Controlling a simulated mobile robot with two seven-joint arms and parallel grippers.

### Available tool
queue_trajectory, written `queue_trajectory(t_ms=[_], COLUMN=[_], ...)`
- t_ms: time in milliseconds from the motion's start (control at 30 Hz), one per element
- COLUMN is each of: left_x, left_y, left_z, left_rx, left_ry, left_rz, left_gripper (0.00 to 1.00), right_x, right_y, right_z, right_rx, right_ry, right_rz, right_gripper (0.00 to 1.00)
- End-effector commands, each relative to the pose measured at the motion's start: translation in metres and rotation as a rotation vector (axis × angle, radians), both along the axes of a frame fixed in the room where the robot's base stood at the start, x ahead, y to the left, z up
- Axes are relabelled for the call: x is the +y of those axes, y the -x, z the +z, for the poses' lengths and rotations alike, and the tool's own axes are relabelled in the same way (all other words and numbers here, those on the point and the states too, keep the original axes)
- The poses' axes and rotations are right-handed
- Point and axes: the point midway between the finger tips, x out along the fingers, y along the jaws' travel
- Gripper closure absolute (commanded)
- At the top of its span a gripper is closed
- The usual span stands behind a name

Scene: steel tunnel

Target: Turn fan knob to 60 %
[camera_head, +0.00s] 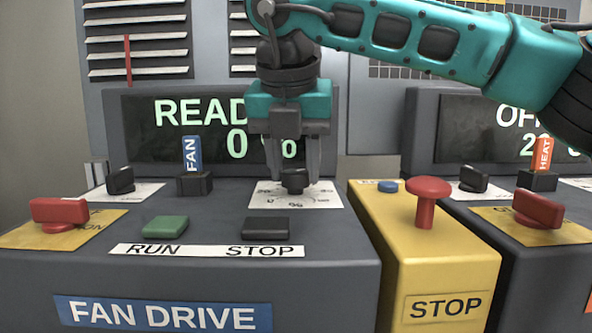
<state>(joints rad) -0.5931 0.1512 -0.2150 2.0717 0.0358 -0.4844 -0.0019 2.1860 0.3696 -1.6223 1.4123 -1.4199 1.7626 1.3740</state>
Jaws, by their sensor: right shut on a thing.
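The fan knob (294,181) is a small black knob on a white dial plate (325,196) marked in percent, on the fan drive panel. My right gripper (294,178) comes down from above and is shut on the fan knob, with a finger on each side of it. The display (170,125) behind reads "READ..." and a number ending "0 %"; my gripper hides part of it. My left gripper does not show.
Green RUN (165,226) and black STOP (266,228) buttons sit in front of the dial. A red switch (60,212) is at left. A yellow box with a red mushroom button (428,192) stands to the right, beside the heater panel (487,110).

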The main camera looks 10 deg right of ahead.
Motion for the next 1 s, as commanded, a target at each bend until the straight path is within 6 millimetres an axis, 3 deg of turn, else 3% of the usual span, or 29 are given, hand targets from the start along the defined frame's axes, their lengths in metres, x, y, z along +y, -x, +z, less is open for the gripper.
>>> queue_trajectory(t_ms=[500, 1000], left_x=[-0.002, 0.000], left_y=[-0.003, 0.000], left_z=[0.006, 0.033], left_rx=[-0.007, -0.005], left_ry=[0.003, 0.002], left_rz=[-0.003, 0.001], left_gripper=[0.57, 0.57], right_x=[0.003, 0.003], right_y=[-0.003, -0.005], right_z=[0.002, 0.006], right_rx=[-0.004, -0.003], right_ry=[0.000, 0.001], right_rz=[-0.492, -0.968], right_gripper=[0.89, 0.89])
